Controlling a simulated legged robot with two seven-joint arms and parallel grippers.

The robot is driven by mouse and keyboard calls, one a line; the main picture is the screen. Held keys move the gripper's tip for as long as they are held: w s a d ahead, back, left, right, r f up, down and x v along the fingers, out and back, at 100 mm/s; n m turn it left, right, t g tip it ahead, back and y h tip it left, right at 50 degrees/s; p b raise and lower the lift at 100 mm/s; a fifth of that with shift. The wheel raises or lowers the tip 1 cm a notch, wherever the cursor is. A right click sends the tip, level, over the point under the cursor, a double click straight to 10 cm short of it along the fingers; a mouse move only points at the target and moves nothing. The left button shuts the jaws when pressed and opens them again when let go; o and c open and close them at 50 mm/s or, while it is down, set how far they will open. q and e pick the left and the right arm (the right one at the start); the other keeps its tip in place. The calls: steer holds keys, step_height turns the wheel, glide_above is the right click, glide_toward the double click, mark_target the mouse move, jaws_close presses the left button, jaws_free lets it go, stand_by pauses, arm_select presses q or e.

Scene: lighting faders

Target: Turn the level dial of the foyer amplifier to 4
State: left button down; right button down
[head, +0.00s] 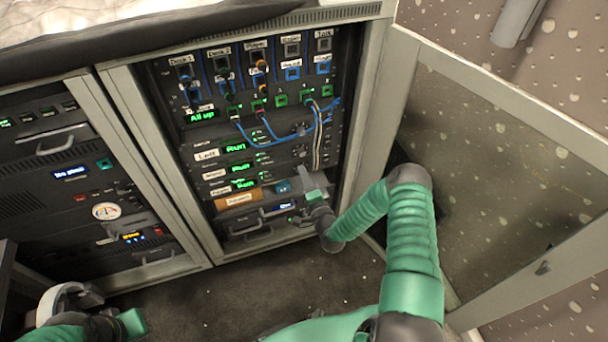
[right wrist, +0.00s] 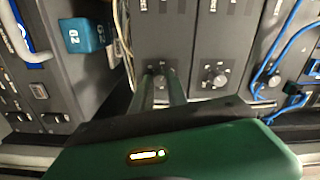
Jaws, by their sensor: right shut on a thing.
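The rack holds a stack of amplifiers with green "Run" displays (head: 243,168) and small white labels. The top label reads "Left"; I cannot read the lower ones clearly enough to pick out the foyer amplifier. My right gripper (head: 307,182) is at the right end of the lowest of these units. In the right wrist view its two fingers (right wrist: 163,92) are shut on a small dial (right wrist: 158,73), mostly hidden between them. Its pointer and number cannot be read. A free dial (right wrist: 215,76) sits on the neighbouring panel. My left gripper (head: 130,322) is low at the left, away from the rack; its fingers are not clear.
Blue patch cables (head: 272,140) and pale cables (head: 316,140) hang near the dials. A shelf below holds an orange-brown roll (head: 238,198) and a blue item marked 62 (right wrist: 83,36). The open cabinet door (head: 490,150) stands to the right. The dark floor (head: 210,300) before the rack is clear.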

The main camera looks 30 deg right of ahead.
steer(key=m, duration=0.6)
steer(key=shift+s+d+f, duration=0.15)
steer(key=shift+d+f, duration=0.05)
steer(key=shift+f, duration=0.05)
stand_by(0.4)
steer(key=c, duration=1.5)
jaws_free()
steer(key=shift+o, duration=1)
steer(key=p+v, duration=0.5)
steer(key=v, duration=1.1)
steer(key=shift+s+a, duration=0.25)
steer(key=shift+s, duration=0.05)
